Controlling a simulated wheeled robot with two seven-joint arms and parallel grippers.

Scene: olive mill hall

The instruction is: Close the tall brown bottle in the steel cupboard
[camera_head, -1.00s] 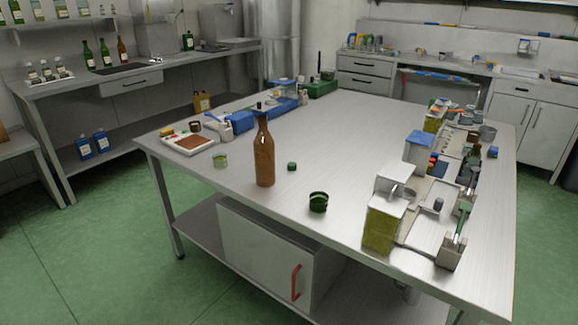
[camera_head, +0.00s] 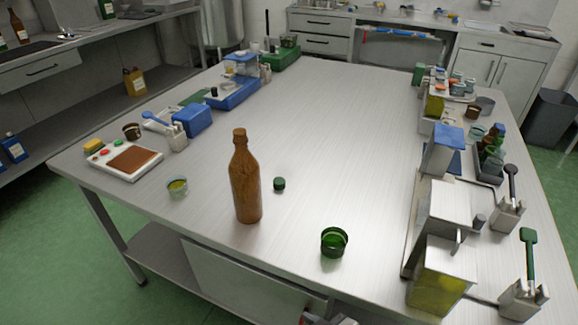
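The tall brown bottle (camera_head: 246,185) stands upright on the steel table, towards its near side. A small dark green cap-like piece (camera_head: 279,183) lies just right of it. The steel cupboard (camera_head: 240,278) is below the table top, its front partly cut off by the lower picture edge. A bit of red (camera_head: 305,318) shows at the bottom edge, where the cupboard's red handle was seen; whether the door is open cannot be told. Neither gripper can be made out; a small grey piece beside the red is too cut off to identify.
A green glass cup (camera_head: 334,242) and a small jar (camera_head: 178,187) stand near the bottle. A white tray (camera_head: 118,172) and blue boxes line the left side. Cartons (camera_head: 440,272), dark bottles and scoops crowd the right edge. The middle of the table (camera_head: 330,120) is clear.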

